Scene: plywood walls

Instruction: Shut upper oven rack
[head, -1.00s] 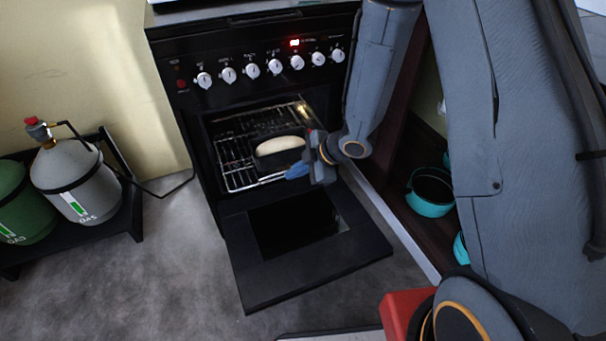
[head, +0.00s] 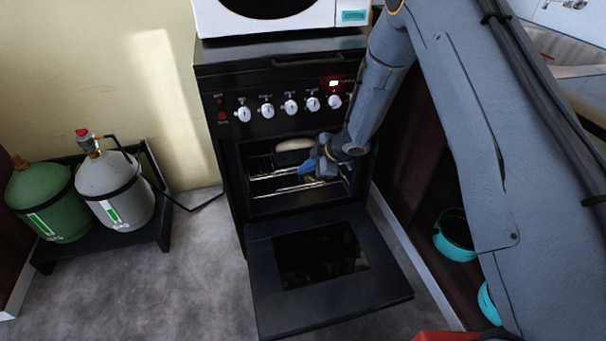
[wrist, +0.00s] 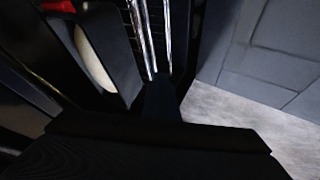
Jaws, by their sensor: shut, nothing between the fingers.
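The black oven (head: 228,165) stands open, its door (head: 385,285) folded down flat in front. The upper rack (head: 272,176) is a chrome wire rack inside the oven opening, with a dark pan holding a pale loaf (head: 293,145) on it. My gripper (head: 308,168) is shut and empty at the front of the upper rack, just right of the loaf. In the wrist view, bright rack bars (wrist: 148,40) run up to the dark fingertips (wrist: 161,85), and the loaf (wrist: 93,58) lies to the left. Whether the fingers touch the rack I cannot tell. My arm hides the rack's right part.
Lower chrome bars (head: 290,189) show below the upper rack. A white appliance (head: 310,18) sits on the stove top. Gas cylinders (head: 115,190) stand at left; a teal pot (head: 452,243) is on the shelf at right. The floor left of the door is clear.

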